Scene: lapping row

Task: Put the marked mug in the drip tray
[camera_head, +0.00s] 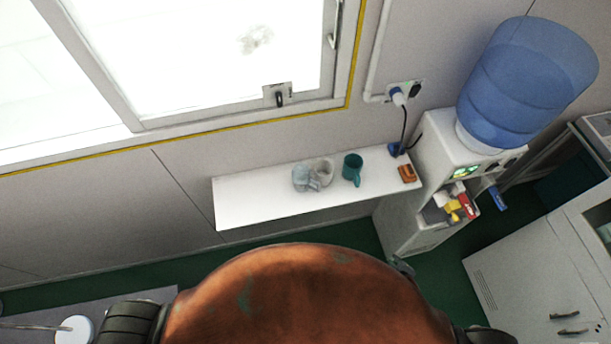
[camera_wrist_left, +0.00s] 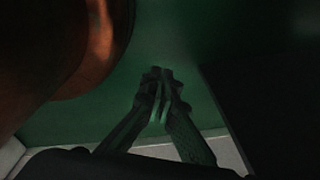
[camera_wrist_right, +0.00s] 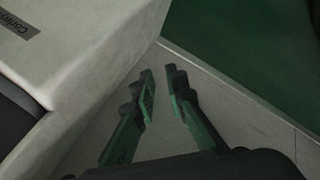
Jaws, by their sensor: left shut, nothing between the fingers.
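A teal mug (camera_head: 352,166) stands on the white wall shelf in the head view. To its left are a pale blue mug (camera_head: 300,178) and a greyish white mug (camera_head: 323,169), close together. I cannot make out a mark on any of them. The water dispenser (camera_head: 408,200) stands right of the shelf; its open bay holds yellow, red and white items (camera_head: 457,207), and I cannot make out a drip tray. My right gripper (camera_head: 402,268) (camera_wrist_right: 161,82) is open and empty, low beside a pale cabinet-like body. My left gripper (camera_wrist_left: 161,82) is shut and empty over green floor.
The white shelf (camera_head: 250,205) has bare room at its left. A small orange object (camera_head: 406,173) lies at its right end. A blue water bottle (camera_head: 525,85) tops the dispenser. A white cabinet (camera_head: 530,265) stands at right. A window (camera_head: 200,60) fills the upper left.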

